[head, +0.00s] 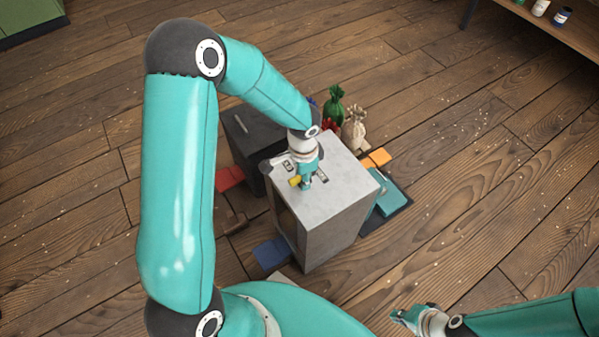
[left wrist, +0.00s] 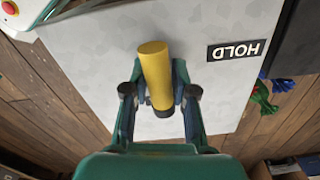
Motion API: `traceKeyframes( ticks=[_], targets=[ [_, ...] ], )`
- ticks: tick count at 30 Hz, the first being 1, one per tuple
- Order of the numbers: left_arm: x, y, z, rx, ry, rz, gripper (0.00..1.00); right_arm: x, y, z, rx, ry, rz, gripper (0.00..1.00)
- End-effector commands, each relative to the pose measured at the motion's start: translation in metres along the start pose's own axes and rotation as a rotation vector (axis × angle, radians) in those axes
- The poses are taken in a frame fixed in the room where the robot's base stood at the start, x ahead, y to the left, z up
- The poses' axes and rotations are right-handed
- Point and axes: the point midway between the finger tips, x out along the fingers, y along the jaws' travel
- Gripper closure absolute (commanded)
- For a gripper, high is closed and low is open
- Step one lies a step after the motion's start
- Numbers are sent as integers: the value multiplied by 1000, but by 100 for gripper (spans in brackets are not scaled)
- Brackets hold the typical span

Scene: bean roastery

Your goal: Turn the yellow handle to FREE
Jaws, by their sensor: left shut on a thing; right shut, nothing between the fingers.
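The yellow handle (head: 294,181) is on the pale top of a grey cabinet (head: 347,190). In the left wrist view the yellow handle (left wrist: 154,62) is a short bar with a dark lower end, lying between my fingers. My left gripper (head: 305,184) is shut on it; it also shows in the left wrist view (left wrist: 160,85). A black HOLD label (left wrist: 237,50) lies to the right of the handle there, upside down. Two small labels show in the head view, too small to read. I cannot read FREE anywhere. My right gripper (head: 399,316) is shut and empty at the lower right, away from the cabinet.
A dark box (head: 245,125) stands behind the cabinet at left. The wooden floor at right is clear.

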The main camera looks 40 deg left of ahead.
Motion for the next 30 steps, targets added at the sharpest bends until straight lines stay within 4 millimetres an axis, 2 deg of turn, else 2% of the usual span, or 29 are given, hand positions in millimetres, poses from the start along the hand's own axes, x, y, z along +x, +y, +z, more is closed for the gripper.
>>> traceKeyframes(
  ticks=[13,14,18,26,30],
  targets=[
    [0,-2,2,15,-5,-4,100,0,0,0,0,0,0,100],
    [0,-2,2,15,-5,-4,69,0,0,0,0,0,0,100],
    [0,-2,2,13,-4,-3,48,0,0,0,0,0,0,100],
    [0,-1,1,11,-3,-2,48,0,0,0,0,0,0,100],
    [-7,-2,1,10,-2,-4,48,-1,0,0,0,0,0,100]
  ],
)
